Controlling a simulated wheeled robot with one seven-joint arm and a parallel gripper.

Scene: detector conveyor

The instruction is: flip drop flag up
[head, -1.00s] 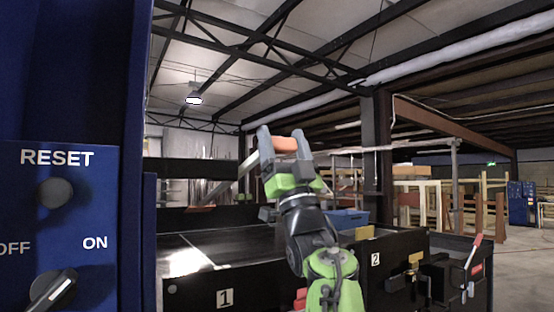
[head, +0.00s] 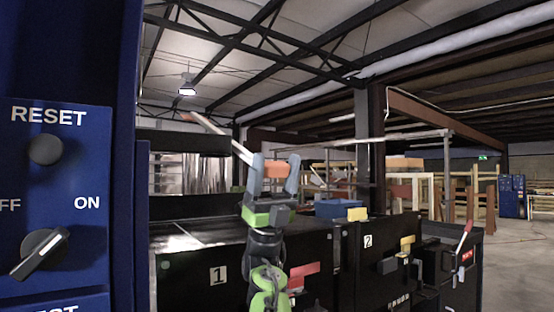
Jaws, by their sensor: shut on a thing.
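My gripper (head: 275,168) is raised above the black conveyor unit, its two grey fingers shut on an orange piece (head: 275,171). A long grey bar (head: 222,137), which looks like the drop flag, slopes up and left from behind the left finger. Its far end (head: 188,117) is orange-red. The bar appears to join the orange piece, but the finger hides the joint. The bar's far end is higher than my gripper in the picture.
A blue control panel (head: 88,240) with RESET and OFF/ON knobs stands close at the left. Conveyor housings marked 1 (head: 218,276) and 2 (head: 368,241) lie below. A blue bin (head: 340,208) sits behind. A red-handled lever (head: 463,238) stands at right.

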